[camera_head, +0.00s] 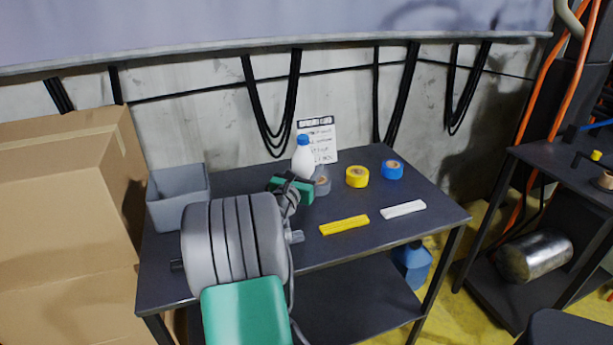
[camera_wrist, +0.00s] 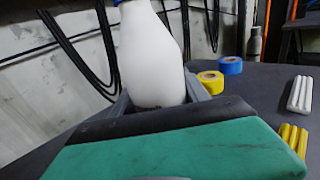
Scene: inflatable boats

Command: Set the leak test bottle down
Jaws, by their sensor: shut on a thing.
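The leak test bottle is white with a blue cap (camera_head: 302,158). It stands upright at the back of the dark table (camera_head: 290,262), in front of a paper sign. In the wrist view the bottle (camera_wrist: 150,60) rises between the grey jaws, behind my green gripper body. My gripper (camera_head: 303,183) is shut on the bottle's lower part. The jaws and my arm hide the bottle's base in the head view, so I cannot tell whether it touches the table top.
A grey bin (camera_head: 178,205) stands at the left. Yellow (camera_head: 344,225) and white (camera_head: 403,209) bars lie in front. Cardboard boxes (camera_head: 65,210) flank the table's left side.

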